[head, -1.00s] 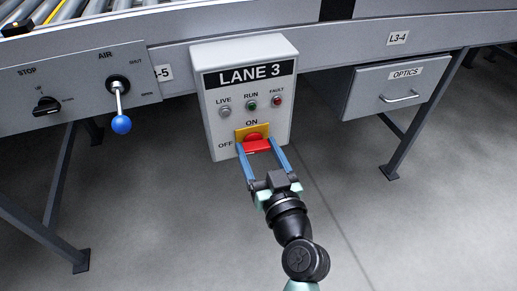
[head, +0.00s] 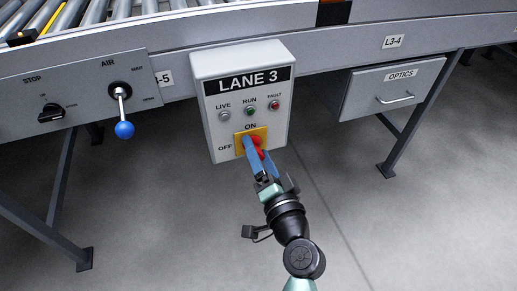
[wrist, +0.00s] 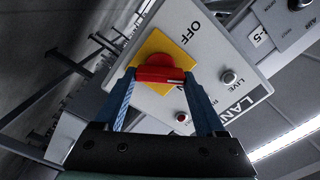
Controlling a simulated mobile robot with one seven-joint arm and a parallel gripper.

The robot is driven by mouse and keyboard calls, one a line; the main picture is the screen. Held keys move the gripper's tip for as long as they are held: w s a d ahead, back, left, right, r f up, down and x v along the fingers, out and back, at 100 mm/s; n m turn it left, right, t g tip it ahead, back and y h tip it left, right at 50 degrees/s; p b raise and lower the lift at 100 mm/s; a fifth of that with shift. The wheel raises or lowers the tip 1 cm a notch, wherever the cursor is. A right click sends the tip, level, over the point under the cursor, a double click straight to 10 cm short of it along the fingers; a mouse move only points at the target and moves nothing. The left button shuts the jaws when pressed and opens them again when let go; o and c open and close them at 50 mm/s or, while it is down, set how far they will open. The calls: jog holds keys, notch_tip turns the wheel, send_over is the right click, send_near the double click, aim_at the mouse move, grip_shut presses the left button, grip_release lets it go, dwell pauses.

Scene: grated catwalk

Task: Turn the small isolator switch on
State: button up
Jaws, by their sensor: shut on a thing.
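The small isolator switch is a red handle (head: 256,141) on a yellow plate (head: 240,139), low on the grey LANE 3 box (head: 213,78). ON is printed above the plate and OFF to its left. My gripper (head: 252,146) is shut on the red handle, its blue fingers turned and partly hiding it in the head view. The wrist view shows the handle (wrist: 160,74) between the two fingertips (wrist: 163,78), in front of the yellow plate (wrist: 154,48). I cannot tell exactly where the handle points.
LIVE, RUN and FAULT lamps (head: 250,111) sit above the switch. To the left is a panel with a STOP knob (head: 51,113) and a blue-tipped AIR lever (head: 123,129). An OPTICS drawer (head: 395,89) is to the right. The floor below is open between the conveyor legs (head: 85,257).

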jog(key=shift+f+m+p, duration=0.2)
jog(key=shift+m+p, duration=0.9)
jog(key=shift+m, duration=2.2)
jog(key=o, duration=1.3)
jog(key=shift+s, duration=0.1)
jog(key=p+v, duration=0.2)
jog(key=v, duration=1.1)
jog(key=shift+r, duration=0.1)
